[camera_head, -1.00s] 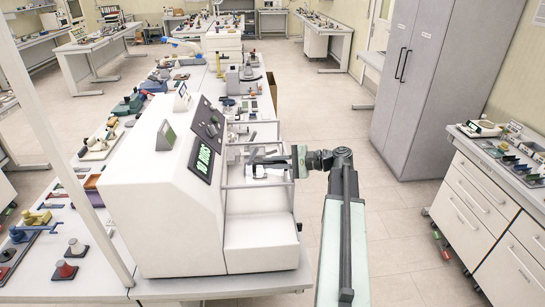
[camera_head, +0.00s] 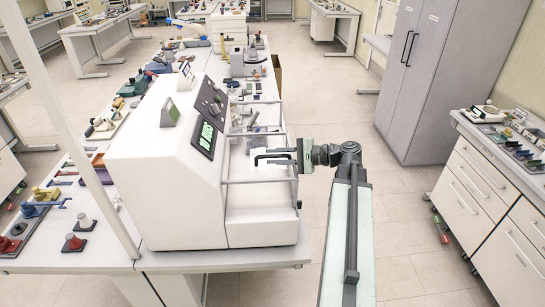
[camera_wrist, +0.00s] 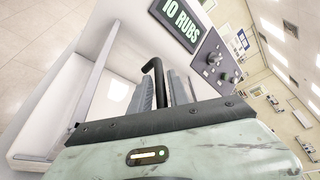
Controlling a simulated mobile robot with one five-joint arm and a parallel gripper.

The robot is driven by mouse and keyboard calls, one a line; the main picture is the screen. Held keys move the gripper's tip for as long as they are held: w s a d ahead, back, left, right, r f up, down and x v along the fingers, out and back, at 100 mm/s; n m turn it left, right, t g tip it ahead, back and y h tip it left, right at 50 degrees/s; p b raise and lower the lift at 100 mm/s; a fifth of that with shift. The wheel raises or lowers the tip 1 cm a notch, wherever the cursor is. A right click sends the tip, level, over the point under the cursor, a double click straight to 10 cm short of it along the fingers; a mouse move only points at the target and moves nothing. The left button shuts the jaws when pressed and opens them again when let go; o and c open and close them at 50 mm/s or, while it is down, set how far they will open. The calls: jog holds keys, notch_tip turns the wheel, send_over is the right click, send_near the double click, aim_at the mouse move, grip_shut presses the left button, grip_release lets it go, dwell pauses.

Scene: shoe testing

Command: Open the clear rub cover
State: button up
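The white rub tester (camera_head: 165,185) stands on the bench, with a green "10 RUBS" display (camera_head: 207,137) that also shows in the wrist view (camera_wrist: 181,18). Its clear rub cover (camera_head: 262,182), a see-through box with thin grey edges, is on the machine's right side and looks closed. My gripper (camera_head: 268,157) reaches in from the right, level with the cover, its dark fingers pointing left. In the wrist view, a black hooked bar (camera_wrist: 152,68) stands between two grey ridged fingers, which look apart.
The bench behind the machine holds many small tools and samples. Red and white pieces (camera_head: 75,241) lie at the front left. A grey cabinet (camera_head: 430,75) and white drawers (camera_head: 475,195) stand to the right, with open floor between.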

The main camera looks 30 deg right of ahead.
jog(key=p+v, duration=0.1)
jog(key=v, duration=0.6)
jog(key=shift+s+d+r+p, duration=0.1)
jog(key=shift+s+d+p, duration=0.1)
jog(key=shift+p, duration=0.15)
jog(key=shift+s, duration=0.1)
jog(key=shift+s, duration=0.1)
